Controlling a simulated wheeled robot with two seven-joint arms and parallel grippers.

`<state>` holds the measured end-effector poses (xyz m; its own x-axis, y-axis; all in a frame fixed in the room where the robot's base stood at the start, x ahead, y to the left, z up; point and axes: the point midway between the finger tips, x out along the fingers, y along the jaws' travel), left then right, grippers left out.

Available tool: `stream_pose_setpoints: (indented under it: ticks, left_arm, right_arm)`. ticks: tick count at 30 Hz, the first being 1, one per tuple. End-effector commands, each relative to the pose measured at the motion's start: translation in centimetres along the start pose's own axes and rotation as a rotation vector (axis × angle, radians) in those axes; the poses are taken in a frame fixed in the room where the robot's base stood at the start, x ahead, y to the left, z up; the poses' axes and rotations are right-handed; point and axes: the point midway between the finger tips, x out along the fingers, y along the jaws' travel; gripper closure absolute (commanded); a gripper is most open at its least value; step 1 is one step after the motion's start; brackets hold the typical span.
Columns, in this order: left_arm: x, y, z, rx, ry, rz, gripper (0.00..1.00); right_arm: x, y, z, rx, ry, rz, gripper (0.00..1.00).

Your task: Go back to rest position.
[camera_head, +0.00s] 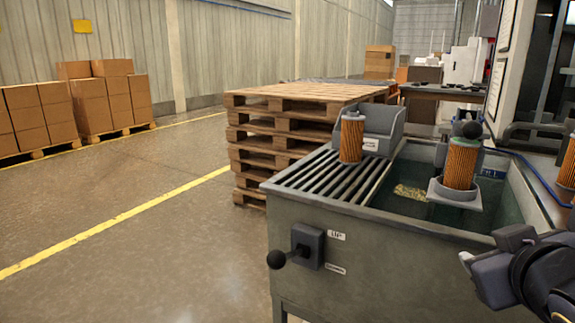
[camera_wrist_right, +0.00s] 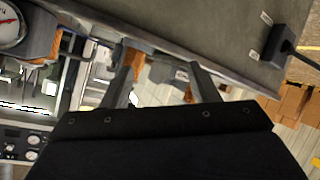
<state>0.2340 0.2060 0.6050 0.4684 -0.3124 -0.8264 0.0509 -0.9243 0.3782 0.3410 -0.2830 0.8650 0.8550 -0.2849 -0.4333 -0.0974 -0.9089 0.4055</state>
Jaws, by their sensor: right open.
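My right gripper (camera_head: 488,254) is at the lower right of the head view, beside the right part of the grey wash tank (camera_head: 400,265). Its two fingers are spread, and the right wrist view shows nothing held in the gap between them (camera_wrist_right: 162,66). One orange pleated filter cartridge (camera_head: 351,140) stands upright on the slatted rack (camera_head: 325,176) at the tank's left. Another cartridge (camera_head: 461,163) stands in a round grey holder (camera_head: 455,191) over the tank's opening, with a dark knob behind its top. A third cartridge (camera_head: 568,165) is cut off at the right edge. My left gripper is not in view.
A lever with a black ball (camera_head: 275,260) sticks out of the tank's front. A grey bin (camera_head: 383,128) stands behind the rack. Stacked pallets (camera_head: 256,150) are behind the tank. The floor (camera_head: 130,210) to the left is open, with boxes (camera_head: 110,95) by the wall.

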Motion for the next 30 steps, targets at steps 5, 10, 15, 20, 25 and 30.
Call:
stream_pose_setpoints:
  ticks: [5, 10, 15, 20, 25, 30]
  left_arm:
    - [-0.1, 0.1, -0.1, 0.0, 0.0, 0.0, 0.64]
    - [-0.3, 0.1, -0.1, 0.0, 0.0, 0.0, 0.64]
    - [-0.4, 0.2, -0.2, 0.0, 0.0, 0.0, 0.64]
    - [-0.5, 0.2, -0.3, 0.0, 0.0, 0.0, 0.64]
    - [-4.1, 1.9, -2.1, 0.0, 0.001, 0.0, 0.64]
    - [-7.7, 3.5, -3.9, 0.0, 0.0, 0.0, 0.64]
  right_arm:
    - [1.8, -3.1, 6.7, 0.085, -0.156, -0.138, 0.46]
    - [2.3, -7.5, 14.1, 0.22, -0.326, -0.311, 0.46]
    - [1.4, -12.0, 19.7, 0.372, -0.465, -0.473, 0.46]
    - [-0.3, -16.1, 23.5, 0.52, -0.572, -0.613, 0.46]
    - [-2.3, -14.6, 20.1, 0.534, -0.577, -0.625, 0.46]
    - [-4.1, -12.8, 16.6, 0.533, -0.576, -0.624, 0.46]
